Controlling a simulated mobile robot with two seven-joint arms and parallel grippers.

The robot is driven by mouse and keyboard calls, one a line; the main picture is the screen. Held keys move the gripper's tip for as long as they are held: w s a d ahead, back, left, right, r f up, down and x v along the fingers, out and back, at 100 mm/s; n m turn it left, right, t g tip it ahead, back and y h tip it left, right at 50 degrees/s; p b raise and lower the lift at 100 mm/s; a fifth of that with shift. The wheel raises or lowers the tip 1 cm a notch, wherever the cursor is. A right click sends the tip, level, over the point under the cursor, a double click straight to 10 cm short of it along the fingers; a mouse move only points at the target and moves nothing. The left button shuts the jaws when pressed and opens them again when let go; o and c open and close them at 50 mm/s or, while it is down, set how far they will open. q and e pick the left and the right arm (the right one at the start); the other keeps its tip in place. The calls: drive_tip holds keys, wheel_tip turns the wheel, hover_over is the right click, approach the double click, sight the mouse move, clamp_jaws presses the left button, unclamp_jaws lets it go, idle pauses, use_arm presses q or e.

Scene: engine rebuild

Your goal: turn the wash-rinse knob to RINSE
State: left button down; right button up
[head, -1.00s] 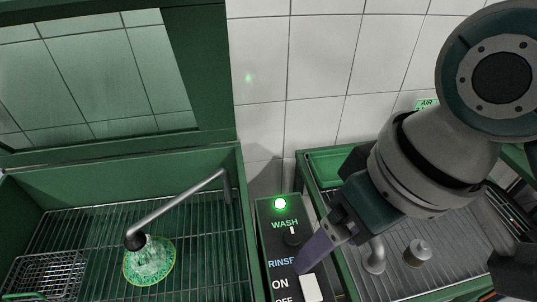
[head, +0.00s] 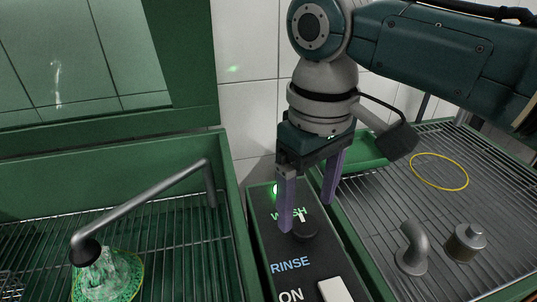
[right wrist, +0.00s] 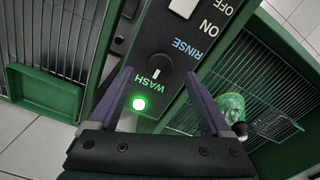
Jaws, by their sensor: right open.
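The wash-rinse knob (head: 305,229) is a round black dial on the dark control panel (head: 270,242). Its white pointer mark is on the side of the WASH label; the RINSE label (head: 290,265) lies nearer the front. My right gripper (head: 307,214) points down at the panel with its two purple fingers apart, one on each side of the knob. In the right wrist view the knob (right wrist: 159,66) sits between the spread fingertips (right wrist: 158,76), with gaps showing on both sides. The left finger partly covers the WASH label in the head view. My left gripper is out of view.
A green lamp (right wrist: 138,103) glows beside WASH. A white ON/OFF switch (head: 334,290) sits nearer the front. Left is a green wash tank with a grey spout (head: 140,204) running liquid. Right is a rack (head: 375,218) with a pipe elbow (head: 411,248), a metal cylinder (head: 465,242) and a yellow ring (head: 439,171).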

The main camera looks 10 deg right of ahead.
sight(304, 225)
drive_tip(key=shift+f+b, duration=0.3)
drive_tip(key=shift+f, duration=1.6)
clamp_jaws()
